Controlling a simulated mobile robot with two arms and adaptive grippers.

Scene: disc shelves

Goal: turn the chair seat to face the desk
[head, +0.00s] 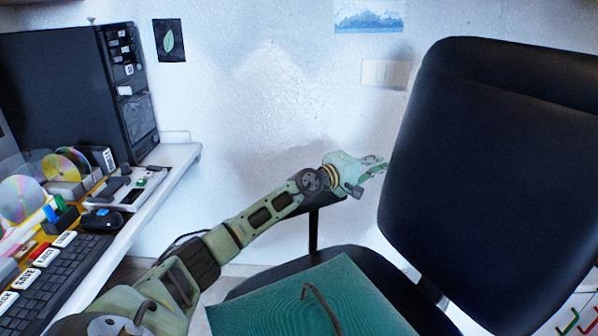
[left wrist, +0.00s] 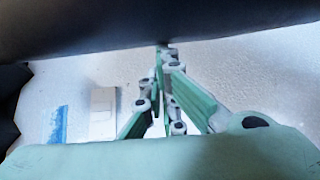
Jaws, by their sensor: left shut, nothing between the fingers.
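The black chair shows at the right of the head view, with its tall backrest (head: 490,170) upright and its seat (head: 375,268) low in front, partly hidden. The backrest stands on the side of the seat away from the desk (head: 172,168), which runs along the left. My left gripper (head: 383,165) is shut and empty, its tips close to the left edge of the backrest. In the left wrist view the fingertips (left wrist: 166,48) reach up to a dark surface, likely the backrest (left wrist: 150,22); I cannot tell whether they touch. My right gripper is out of view.
A black computer tower (head: 75,90), a keyboard (head: 55,275), a mouse (head: 102,219) and several discs crowd the desk. A white wall (head: 260,100) with a switch plate (head: 386,74) stands behind. An armrest (head: 315,225) shows behind my left arm.

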